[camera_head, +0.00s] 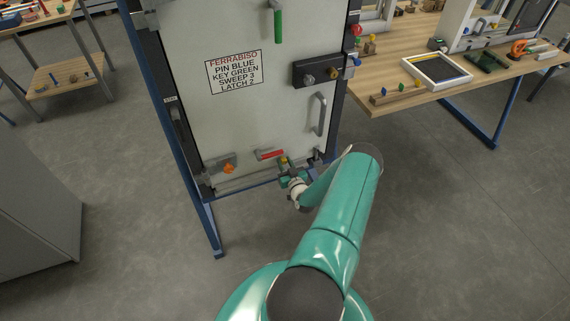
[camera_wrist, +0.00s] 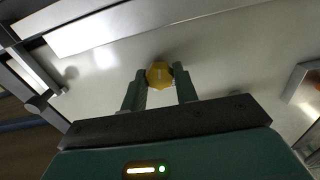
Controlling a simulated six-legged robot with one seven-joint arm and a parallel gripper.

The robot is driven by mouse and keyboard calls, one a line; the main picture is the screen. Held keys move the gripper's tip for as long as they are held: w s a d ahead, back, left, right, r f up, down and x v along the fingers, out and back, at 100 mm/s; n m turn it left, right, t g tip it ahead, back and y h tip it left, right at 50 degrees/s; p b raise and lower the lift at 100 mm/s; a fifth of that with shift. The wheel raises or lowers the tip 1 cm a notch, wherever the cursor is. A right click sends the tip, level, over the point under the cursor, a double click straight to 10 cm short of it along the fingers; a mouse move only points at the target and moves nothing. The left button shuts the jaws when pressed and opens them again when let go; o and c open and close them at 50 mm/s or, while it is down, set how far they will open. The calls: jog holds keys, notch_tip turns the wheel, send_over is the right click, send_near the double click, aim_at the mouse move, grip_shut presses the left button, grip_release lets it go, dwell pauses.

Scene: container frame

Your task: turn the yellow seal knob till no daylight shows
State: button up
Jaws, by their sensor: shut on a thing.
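The yellow seal knob (camera_wrist: 160,74) sits low on the pale door panel. In the wrist view my gripper (camera_wrist: 160,84) has one green finger on each side of it and is shut on it. In the head view the knob (camera_head: 283,160) shows as a small yellow spot just above my gripper (camera_head: 291,179), near the door's bottom edge. The door (camera_head: 240,120) stands upright in its dark frame. I cannot tell from these views whether daylight shows along its edge.
A grey pull handle (camera_head: 318,113) is above right. A wooden workbench (camera_head: 390,98) stands to the right. The floor at left front is clear beside a grey cabinet (camera_head: 35,225).

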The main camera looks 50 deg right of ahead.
jog(key=shift+m, duration=1.2)
jog(key=o, duration=1)
jog(key=shift+c, duration=0.2)
jog(key=v, duration=1.3)
jog(key=shift+s+a, duration=0.15)
jog(key=shift+s, duration=0.2)
jog(key=shift+s, duration=0.1)
